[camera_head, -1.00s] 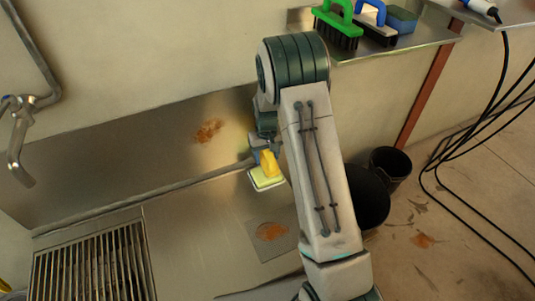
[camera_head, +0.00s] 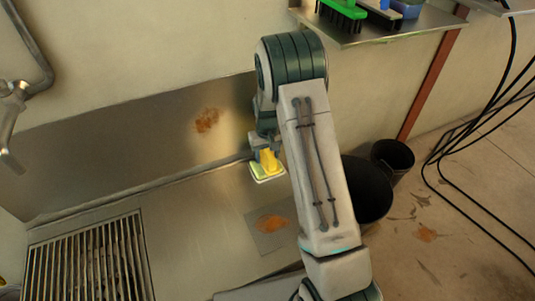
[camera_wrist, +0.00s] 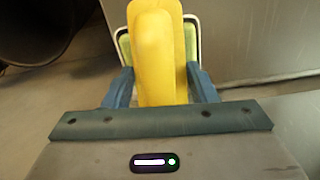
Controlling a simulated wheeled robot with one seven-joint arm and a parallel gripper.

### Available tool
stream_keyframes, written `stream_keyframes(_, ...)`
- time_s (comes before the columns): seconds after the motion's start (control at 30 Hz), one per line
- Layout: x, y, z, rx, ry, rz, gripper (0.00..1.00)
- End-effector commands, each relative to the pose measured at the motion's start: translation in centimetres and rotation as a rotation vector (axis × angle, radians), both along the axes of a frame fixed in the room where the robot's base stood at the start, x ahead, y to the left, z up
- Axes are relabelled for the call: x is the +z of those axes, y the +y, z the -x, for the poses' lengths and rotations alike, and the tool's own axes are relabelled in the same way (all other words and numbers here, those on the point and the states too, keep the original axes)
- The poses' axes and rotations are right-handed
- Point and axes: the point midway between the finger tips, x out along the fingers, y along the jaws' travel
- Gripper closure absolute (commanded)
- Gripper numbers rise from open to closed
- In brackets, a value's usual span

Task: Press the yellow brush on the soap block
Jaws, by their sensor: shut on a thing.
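My gripper (camera_wrist: 161,88) is shut on the yellow brush (camera_wrist: 158,50), with one blue-grey finger on each side of its handle. The brush also shows in the head view as a yellow handle (camera_head: 268,160) below my wrist. Under the handle is a pale yellow-green block with a white edge (camera_head: 268,174), by the back of the metal counter. It shows on both sides of the handle in the wrist view (camera_wrist: 125,46). I cannot tell whether this is the soap block or the brush's own base, and the handle hides any contact. The brush's bristles are not visible.
A rust-stained plate (camera_head: 272,225) lies on the counter in front, and a grate (camera_head: 90,262) is at left. A tap (camera_head: 10,105) is at far left. A shelf with a green brush (camera_head: 342,10) is above right. Dark buckets (camera_head: 392,160) stand on the floor at right.

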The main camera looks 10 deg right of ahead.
Motion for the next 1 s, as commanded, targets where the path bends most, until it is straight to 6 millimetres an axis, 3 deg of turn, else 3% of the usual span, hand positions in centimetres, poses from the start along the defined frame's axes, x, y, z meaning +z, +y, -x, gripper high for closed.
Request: stream_keyframes(1.0, -1.0, 0.0, 0.0, 0.000, 0.000, 0.000, 0.66)
